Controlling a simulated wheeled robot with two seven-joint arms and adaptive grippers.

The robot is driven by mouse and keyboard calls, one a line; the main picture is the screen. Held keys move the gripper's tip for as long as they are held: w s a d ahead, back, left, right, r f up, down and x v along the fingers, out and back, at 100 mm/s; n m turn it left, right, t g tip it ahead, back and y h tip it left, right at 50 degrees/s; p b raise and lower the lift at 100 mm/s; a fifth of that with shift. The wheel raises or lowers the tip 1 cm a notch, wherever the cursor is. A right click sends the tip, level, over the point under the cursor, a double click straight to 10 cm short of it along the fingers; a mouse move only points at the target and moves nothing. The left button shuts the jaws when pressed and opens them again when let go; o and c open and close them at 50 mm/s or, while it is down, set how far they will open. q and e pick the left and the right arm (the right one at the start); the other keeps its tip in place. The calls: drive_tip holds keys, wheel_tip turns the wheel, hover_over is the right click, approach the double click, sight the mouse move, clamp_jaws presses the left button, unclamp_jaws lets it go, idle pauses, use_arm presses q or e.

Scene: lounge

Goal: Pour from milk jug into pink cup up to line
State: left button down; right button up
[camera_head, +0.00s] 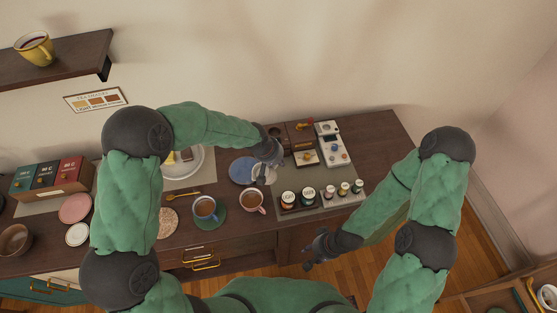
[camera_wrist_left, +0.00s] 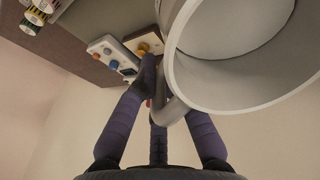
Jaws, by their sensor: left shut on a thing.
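The milk jug (camera_head: 259,172) is a small pale grey pitcher above the counter; it looms large in the left wrist view (camera_wrist_left: 225,80), where its inside shows as empty-looking grey wall. My left gripper (camera_head: 270,153) is shut on its handle; the dark fingers (camera_wrist_left: 158,105) wrap the handle in the wrist view. The pink cup (camera_head: 252,203) stands upright on the counter just below the jug in the head view, with brown liquid inside. Its line is too small to make out. My right gripper (camera_head: 314,251) hangs in front of the counter, empty, its fingers apart.
A blue cup (camera_head: 205,209) stands on a green coaster left of the pink cup. A blue round mat (camera_head: 240,170) lies behind. Several small jars (camera_head: 309,194) stand in a row to the right. A white machine (camera_head: 333,145) stands at the back right.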

use_arm(q)
drive_tip(key=shift+f, duration=0.25)
drive_tip(key=shift+f+b, duration=0.15)
drive_tip(key=shift+b, duration=0.2)
drive_tip(key=shift+f+t+h+b, duration=0.2)
drive_tip(key=shift+t+h+b, duration=0.25)
drive_tip(key=shift+b, duration=0.4)
drive_tip(key=shift+a+r+t+h+b, duration=0.1)
drive_tip(key=shift+r+t+h+b, duration=0.4)
drive_tip(key=shift+b, duration=4.6)
drive_tip(key=shift+f+t+b, duration=0.25)
drive_tip(key=shift+f+b, duration=0.2)
drive_tip(key=shift+b, duration=2.25)
